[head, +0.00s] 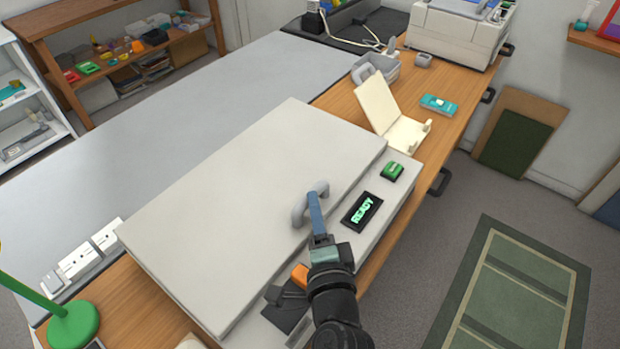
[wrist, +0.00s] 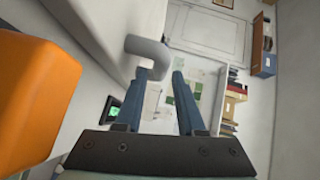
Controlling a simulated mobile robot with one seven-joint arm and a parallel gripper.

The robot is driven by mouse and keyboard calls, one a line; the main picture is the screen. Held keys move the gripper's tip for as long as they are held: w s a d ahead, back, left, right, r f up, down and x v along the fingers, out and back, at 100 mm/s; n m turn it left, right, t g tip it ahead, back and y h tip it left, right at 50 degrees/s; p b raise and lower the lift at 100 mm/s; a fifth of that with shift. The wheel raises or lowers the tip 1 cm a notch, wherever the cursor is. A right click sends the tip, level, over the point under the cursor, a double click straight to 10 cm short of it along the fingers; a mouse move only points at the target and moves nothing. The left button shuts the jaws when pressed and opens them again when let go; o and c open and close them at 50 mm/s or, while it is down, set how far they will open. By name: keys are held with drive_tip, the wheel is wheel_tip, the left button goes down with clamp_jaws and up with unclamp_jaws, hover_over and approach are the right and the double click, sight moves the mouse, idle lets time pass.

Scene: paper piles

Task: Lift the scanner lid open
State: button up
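The scanner's wide pale grey lid (head: 250,195) lies flat and closed on its body in the head view. A grey loop handle (head: 310,203) stands on the lid's near right edge and also shows in the wrist view (wrist: 147,47). My gripper (head: 314,197) is at this handle. In the wrist view my gripper (wrist: 163,74) has its two blue fingers apart, with the left fingertip overlapping the handle loop. I cannot tell whether they touch. A READY display (head: 362,211) and a green button (head: 392,172) sit on the scanner's front strip.
A cream stand (head: 385,108), a teal box (head: 438,104) and a white printer (head: 458,35) stand farther along the wooden desk. A green lamp base (head: 73,325) and white power sockets (head: 80,262) are at the left. A green rug (head: 515,290) lies on the floor at right.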

sight(311, 189)
drive_tip(key=w, duration=0.4)
drive_tip(key=w+a+f+p, duration=0.1)
drive_tip(key=w, duration=0.2)
drive_tip(key=shift+w, duration=0.1)
clamp_jaws()
idle(1.3)
